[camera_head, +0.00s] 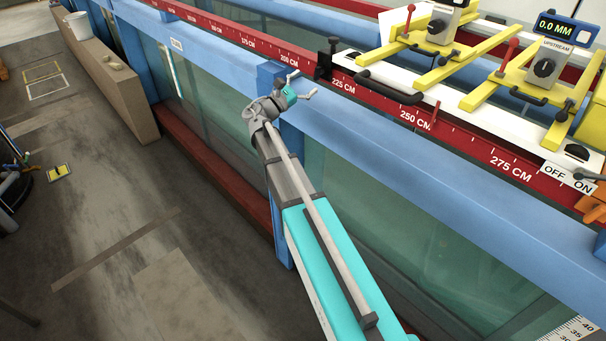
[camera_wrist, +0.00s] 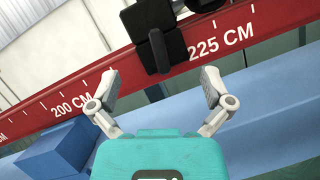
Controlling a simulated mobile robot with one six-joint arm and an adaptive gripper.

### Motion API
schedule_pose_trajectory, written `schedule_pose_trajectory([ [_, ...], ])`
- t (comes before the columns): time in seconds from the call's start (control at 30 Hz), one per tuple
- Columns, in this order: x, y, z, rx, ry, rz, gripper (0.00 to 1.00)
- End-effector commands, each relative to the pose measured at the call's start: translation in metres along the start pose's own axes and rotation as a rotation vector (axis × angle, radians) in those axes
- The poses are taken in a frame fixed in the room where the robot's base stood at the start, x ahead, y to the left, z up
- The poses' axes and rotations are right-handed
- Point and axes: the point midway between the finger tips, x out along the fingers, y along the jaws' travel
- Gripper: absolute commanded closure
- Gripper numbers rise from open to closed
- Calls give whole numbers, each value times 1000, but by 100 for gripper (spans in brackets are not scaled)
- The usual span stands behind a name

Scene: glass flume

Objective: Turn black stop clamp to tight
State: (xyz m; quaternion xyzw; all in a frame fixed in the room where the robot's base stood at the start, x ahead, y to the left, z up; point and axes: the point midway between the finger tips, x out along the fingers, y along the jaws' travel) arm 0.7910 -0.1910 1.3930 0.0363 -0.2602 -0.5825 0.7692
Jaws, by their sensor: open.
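The black stop clamp (camera_head: 325,62) sits on the red rail (camera_head: 380,101), a little left of the 225 CM mark. In the wrist view the clamp (camera_wrist: 158,42) shows at the top, as a dark block over the rail with a flat upright plate and a round black part at its upper right. My gripper (camera_head: 304,84) is just in front of the rail, below and left of the clamp. In the wrist view my gripper (camera_wrist: 158,82) has its two grey fingers spread wide, with nothing between them. The clamp is beyond the fingertips, apart from them.
A blue beam (camera_head: 400,150) runs along the flume below the red rail. A white carriage plate (camera_head: 450,95) with a black handle (camera_head: 388,90), yellow frames (camera_head: 485,95) and a gauge reading 0.0 MM (camera_head: 565,28) stands right of the clamp. Open floor (camera_head: 130,220) lies at left.

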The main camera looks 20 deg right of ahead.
Motion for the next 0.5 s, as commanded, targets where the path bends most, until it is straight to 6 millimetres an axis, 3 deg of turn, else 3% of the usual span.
schedule_pose_trajectory([
  [0.5, -75, -1, -2, 2, 1, 1, 0],
])
